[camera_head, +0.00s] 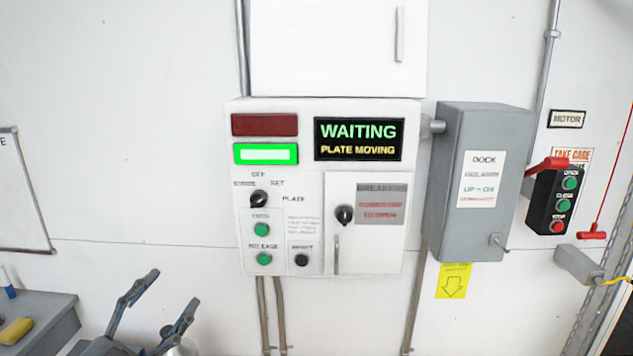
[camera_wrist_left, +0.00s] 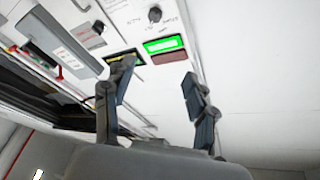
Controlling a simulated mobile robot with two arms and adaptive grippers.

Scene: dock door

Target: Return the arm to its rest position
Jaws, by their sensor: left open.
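My left gripper (camera_head: 158,308) is open and empty at the lower left of the head view, in front of the white wall and below and left of the control panel. Its two dark fingers also show spread apart in the left wrist view (camera_wrist_left: 156,92), with the panel beyond them. The white control panel (camera_head: 312,184) has a lit green lamp (camera_head: 265,154), a dark red lamp (camera_head: 264,125) and a display (camera_head: 359,139) reading "WAITING / PLATE MOVING". My right gripper does not show in either view.
A grey dock isolator box (camera_head: 482,185) with a red lever (camera_head: 547,165) sits right of the panel. A push-button station (camera_head: 555,201) is further right. A grey shelf (camera_head: 38,318) with a yellow object (camera_head: 15,331) stands at lower left. The wall between shelf and panel is clear.

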